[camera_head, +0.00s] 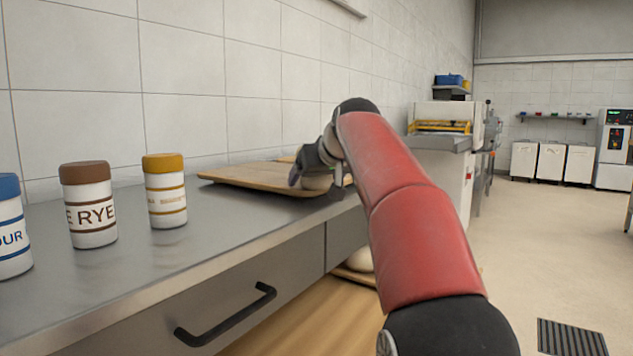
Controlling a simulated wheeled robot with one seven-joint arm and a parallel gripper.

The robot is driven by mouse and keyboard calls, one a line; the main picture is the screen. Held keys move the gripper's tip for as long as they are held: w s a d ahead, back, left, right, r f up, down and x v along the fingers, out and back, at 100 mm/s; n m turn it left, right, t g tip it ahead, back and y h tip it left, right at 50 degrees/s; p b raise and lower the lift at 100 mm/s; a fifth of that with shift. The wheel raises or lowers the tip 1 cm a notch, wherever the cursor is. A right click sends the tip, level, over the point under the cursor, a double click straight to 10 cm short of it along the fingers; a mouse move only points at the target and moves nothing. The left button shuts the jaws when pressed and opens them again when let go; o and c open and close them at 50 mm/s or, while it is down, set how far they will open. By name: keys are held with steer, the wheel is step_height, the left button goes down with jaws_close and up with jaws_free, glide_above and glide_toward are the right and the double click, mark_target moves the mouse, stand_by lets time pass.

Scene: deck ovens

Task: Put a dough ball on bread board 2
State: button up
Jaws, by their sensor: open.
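A wooden board (250,176) lies on the steel counter against the tiled wall, and part of a second board (286,159) shows behind it. I cannot read any number on either. A pale dough ball (318,183) sits at the right part of the front board, partly hidden by my gripper. My gripper (321,180) is over this ball with its fingers open, one on each side; whether they touch it I cannot tell. Another pale dough piece (359,260) shows below the counter on a lower board (352,277), mostly hidden by my red arm.
Three jars stand on the counter at left: blue-lidded (11,227), brown-lidded rye (90,210) and yellow-lidded (165,195). A drawer handle (226,316) juts from the counter front. A machine (442,135) stands beyond. The floor at right is open, with a drain grate (571,338).

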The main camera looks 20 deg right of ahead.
steer(key=c, duration=1.1)
steer(key=shift+r, duration=0.1)
